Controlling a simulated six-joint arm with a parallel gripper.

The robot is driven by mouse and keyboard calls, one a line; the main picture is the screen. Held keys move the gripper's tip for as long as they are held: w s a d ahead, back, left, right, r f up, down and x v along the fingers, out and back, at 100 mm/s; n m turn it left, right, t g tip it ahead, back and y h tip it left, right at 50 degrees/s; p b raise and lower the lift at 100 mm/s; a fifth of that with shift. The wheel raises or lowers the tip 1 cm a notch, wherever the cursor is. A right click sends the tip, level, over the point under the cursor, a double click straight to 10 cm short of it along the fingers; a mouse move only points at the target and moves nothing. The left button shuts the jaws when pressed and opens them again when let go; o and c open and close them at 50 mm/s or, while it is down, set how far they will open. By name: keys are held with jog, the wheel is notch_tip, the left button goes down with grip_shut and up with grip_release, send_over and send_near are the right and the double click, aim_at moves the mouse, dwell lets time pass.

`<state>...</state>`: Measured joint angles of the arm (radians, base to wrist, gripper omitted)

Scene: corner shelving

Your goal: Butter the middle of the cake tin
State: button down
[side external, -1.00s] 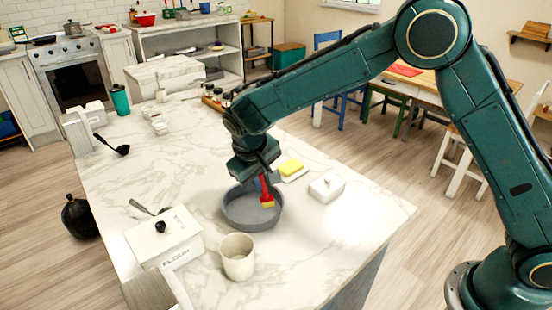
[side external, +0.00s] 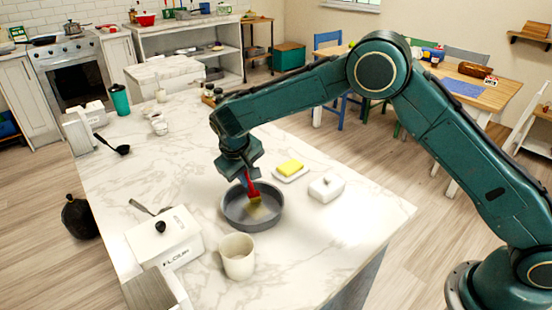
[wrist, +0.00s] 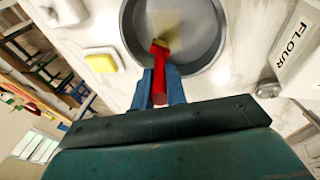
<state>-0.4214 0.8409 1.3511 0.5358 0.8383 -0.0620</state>
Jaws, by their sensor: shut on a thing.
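My gripper (side external: 246,178) is shut on a red-handled brush (side external: 251,189), which points down into the grey round cake tin (side external: 227,212). The pale bristles are at the tin's floor, tilted; exact contact is hard to tell. In the wrist view, the brush (wrist: 160,62) sits between my blue fingers (wrist: 160,78), and a faint yellowish patch (wrist: 166,20) shows on the floor of the tin (wrist: 130,35) beyond the bristles. A yellow butter block (side external: 290,167) lies on a white dish (side external: 291,178) behind the tin; it also shows in the wrist view (wrist: 101,62).
A white butter-dish lid (side external: 327,188) stands right of the tin. A cream mug (side external: 238,257) is in front of it, and a white flour box (side external: 168,240) with a scoop is at the left. Small jars (side external: 212,95) stand farther back. The marble counter (side external: 345,230) is clear at the right.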

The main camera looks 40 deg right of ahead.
jog(key=shift+s+a, duration=1)
jog(key=shift+s, duration=2.3)
jog(key=shift+w+a, duration=1)
jog(key=shift+w, duration=3.75)
jog(key=shift+s, duration=4.6)
notch_tip(320, 180, up, 8)
jog(key=shift+a, duration=0.35)
jog(key=shift+w, duration=0.1)
